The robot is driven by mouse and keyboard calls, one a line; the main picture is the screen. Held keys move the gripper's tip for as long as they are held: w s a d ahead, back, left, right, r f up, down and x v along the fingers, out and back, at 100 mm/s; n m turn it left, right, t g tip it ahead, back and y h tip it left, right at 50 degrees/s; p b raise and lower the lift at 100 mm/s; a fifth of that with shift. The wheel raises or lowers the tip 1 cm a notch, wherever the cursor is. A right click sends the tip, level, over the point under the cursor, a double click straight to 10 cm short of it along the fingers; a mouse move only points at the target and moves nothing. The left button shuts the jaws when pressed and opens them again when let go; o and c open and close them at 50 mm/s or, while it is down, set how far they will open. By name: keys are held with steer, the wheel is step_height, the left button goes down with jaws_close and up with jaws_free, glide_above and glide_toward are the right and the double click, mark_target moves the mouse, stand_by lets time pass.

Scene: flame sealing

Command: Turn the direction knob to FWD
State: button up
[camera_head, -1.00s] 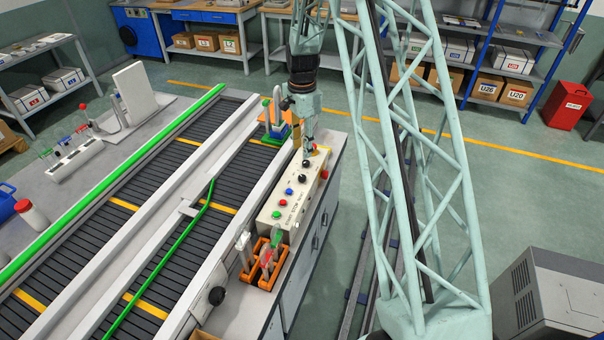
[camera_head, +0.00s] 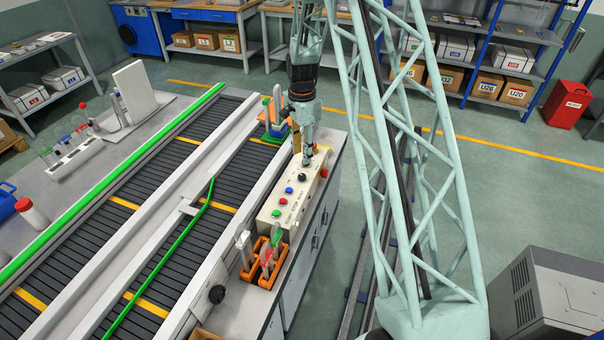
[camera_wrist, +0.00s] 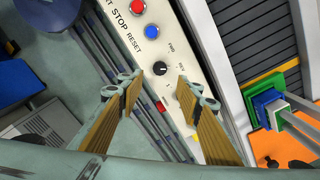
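The cream control box (camera_head: 269,212) has green, red and blue buttons in a row. The black direction knob (camera_head: 302,178) follows the blue button; it also shows in the wrist view (camera_wrist: 160,68), beside small FWD and REV lettering. I cannot tell surely which mark it points at. My gripper (camera_head: 307,160) points down over the far part of the box, just beyond this knob. In the wrist view my gripper (camera_wrist: 160,87) is open and empty, fingers spread, with the knob seen past the gap between the tips. Fingers hide part of the box beyond the knob.
The conveyor (camera_head: 185,195) runs along the left of the box. Orange holders (camera_head: 262,270) with upright items stand at its near end. A green and blue item on an orange base (camera_head: 273,125) stands beside the far end.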

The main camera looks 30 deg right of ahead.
mark_target(302, 175)
steer(key=shift+f+p, duration=0.3)
steer(key=shift+f, duration=5.1)
steer(key=shift+c, duration=0.9)
steer(key=c, duration=0.7)
